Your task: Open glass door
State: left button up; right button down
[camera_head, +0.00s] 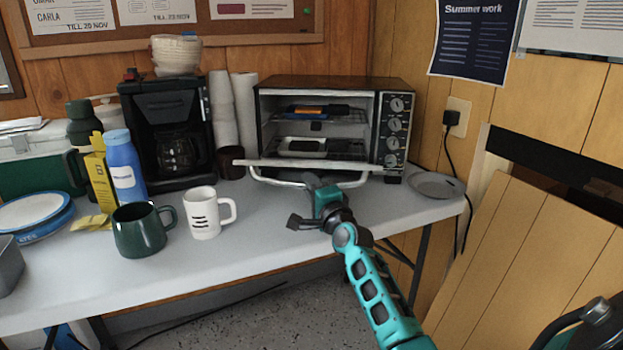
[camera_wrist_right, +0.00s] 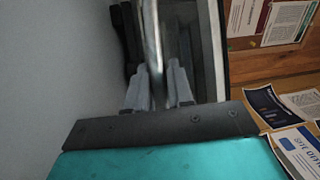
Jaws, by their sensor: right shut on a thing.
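The toaster oven (camera_head: 332,84) stands at the back of the table with its front open, showing its racks inside. Its glass door (camera_head: 268,162) is swung down and forward and shows as a thin pale band, almost edge-on. The curved door handle (camera_head: 352,182) sticks out in front of it. My right gripper (camera_head: 316,182) is at the middle of this handle, its fingers partly hidden. In the right wrist view, the fingers (camera_wrist_right: 157,88) are closed on either side of the handle bar (camera_wrist_right: 152,40). My left gripper is out of view.
A white mug (camera_head: 203,218) and a green mug (camera_head: 138,232) stand left of my right arm. A coffee maker (camera_head: 170,130) and stacked cups (camera_head: 222,110) stand left of the oven. A grey plate (camera_head: 436,185) lies right of it. The table's front middle is clear.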

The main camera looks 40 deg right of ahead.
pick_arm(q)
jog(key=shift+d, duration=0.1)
pick_arm(e)
jog(key=shift+f, duration=0.35)
jog(key=c, duration=1.1)
grip_release()
pick_arm(q)
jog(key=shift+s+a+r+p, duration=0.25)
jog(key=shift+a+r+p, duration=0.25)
jog(key=shift+p, duration=0.75)
pick_arm(e)
jog(key=v, duration=1.3)
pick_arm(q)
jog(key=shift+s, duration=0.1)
